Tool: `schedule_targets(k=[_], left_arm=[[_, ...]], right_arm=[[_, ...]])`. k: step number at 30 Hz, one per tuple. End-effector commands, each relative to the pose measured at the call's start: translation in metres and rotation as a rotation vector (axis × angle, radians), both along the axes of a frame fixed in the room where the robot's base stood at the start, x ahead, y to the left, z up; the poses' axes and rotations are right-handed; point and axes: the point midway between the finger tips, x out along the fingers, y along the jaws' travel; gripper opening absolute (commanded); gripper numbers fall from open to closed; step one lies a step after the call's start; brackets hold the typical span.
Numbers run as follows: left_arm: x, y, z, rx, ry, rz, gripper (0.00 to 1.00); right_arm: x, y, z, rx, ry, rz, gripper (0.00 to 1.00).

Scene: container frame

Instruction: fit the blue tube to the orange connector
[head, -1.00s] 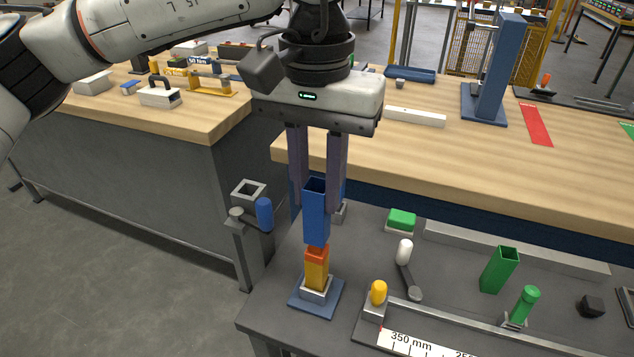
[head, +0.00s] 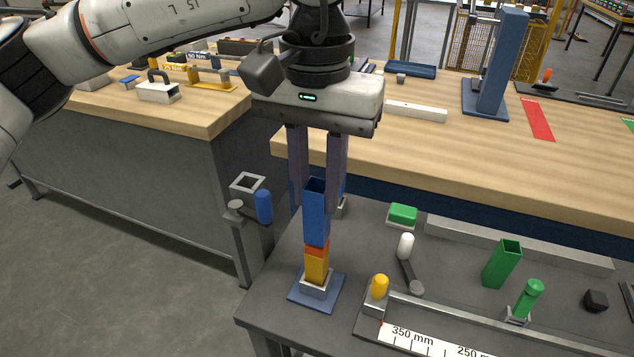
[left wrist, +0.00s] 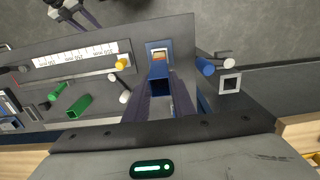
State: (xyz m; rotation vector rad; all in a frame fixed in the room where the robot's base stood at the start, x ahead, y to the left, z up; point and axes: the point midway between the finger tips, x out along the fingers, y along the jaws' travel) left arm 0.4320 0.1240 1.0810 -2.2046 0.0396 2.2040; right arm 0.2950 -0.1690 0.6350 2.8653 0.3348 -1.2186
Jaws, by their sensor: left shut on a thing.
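The blue tube (head: 316,222) is upright and square, with its open top showing. My left gripper (head: 316,200) is shut on it, one finger on each side. Directly below stands the orange connector (head: 316,266), upright in a grey socket on a blue base plate (head: 303,294). The tube's lower end meets the connector's darker orange top in the head view; I cannot tell how far it is over it. In the left wrist view the tube (left wrist: 160,87) lies between the fingers, with the connector (left wrist: 158,56) just beyond.
On the grey table, a yellow-capped post (head: 379,287), a white-capped lever (head: 406,246) and a green square tube (head: 502,263) stand to the right. A blue-handled clamp (head: 263,207) and a square grey frame (head: 247,184) are left of the gripper.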

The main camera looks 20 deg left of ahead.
Motion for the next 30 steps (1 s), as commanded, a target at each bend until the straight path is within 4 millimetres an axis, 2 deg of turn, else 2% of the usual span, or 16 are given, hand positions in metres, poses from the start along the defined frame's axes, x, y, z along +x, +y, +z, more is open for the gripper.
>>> schedule_targets(k=[19,20,23,29,30], left_arm=[[-0.0001,0.0000,-0.0100,0.000,0.000,0.000,0.00],[-0.0001,0.0000,-0.0096,0.000,0.000,0.000,0.26],[-0.0001,0.0000,-0.0095,0.000,0.000,0.000,0.43],[-0.0001,0.0000,-0.0095,0.000,0.000,0.000,0.45],[-0.0001,0.0000,-0.0096,0.000,0.000,0.000,0.48]], right_arm=[[-0.0003,0.0001,-0.0083,0.000,0.000,0.000,0.45],[-0.0004,0.0001,-0.0078,0.000,0.000,0.000,0.45],[-0.0004,0.0001,-0.0076,0.000,0.001,0.000,0.45],[-0.0005,0.0001,-0.0076,0.000,0.001,0.000,0.45],[-0.0004,0.0001,-0.0076,0.000,0.001,0.000,0.45]])
